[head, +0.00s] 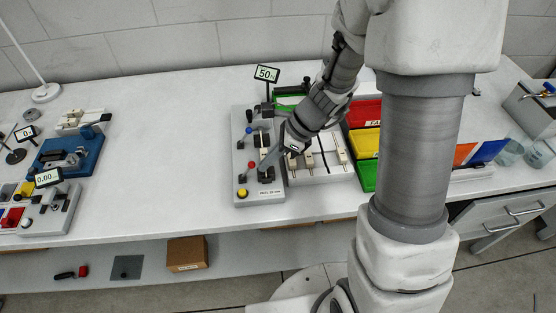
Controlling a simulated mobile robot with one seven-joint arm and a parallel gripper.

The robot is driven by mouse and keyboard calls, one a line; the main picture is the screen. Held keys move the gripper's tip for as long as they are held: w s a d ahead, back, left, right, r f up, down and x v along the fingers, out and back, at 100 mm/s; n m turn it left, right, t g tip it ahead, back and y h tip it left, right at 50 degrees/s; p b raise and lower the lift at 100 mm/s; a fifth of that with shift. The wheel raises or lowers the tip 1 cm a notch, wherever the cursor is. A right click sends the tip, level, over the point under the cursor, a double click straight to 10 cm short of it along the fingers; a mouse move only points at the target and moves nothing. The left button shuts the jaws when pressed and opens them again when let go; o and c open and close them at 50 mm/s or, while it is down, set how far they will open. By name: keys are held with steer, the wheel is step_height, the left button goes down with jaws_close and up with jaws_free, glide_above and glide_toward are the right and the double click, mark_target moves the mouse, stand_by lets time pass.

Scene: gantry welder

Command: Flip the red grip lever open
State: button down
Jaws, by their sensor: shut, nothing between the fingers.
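A grey tester fixture (246,200) with a labelled front stands on the bench near the middle. On its left side is a small red grip (251,165), below a blue knob (249,130) and above a yellow button (242,192). The lever under the red grip is too small to tell its angle clearly. My gripper (265,164) is shut and empty. It reaches down from the upper right over the fixture, just right of the red grip. Whether it touches the lever cannot be told. My arm and gripper hide part of the fixture's right side.
A display reading 50 (266,73) stands behind the fixture. To the right are a tray with white parts (325,178) and red, yellow and green bins (367,175). A blue device (64,156) stands far left. The bench between is clear.

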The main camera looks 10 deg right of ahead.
steer(key=shift+r+p, duration=0.2)
steer(key=shift+p, duration=0.1)
steer(key=shift+a+r+p, duration=0.1)
steer(key=shift+a+p, duration=0.05)
steer(key=shift+p, duration=0.15)
steer(key=shift+h, duration=0.3)
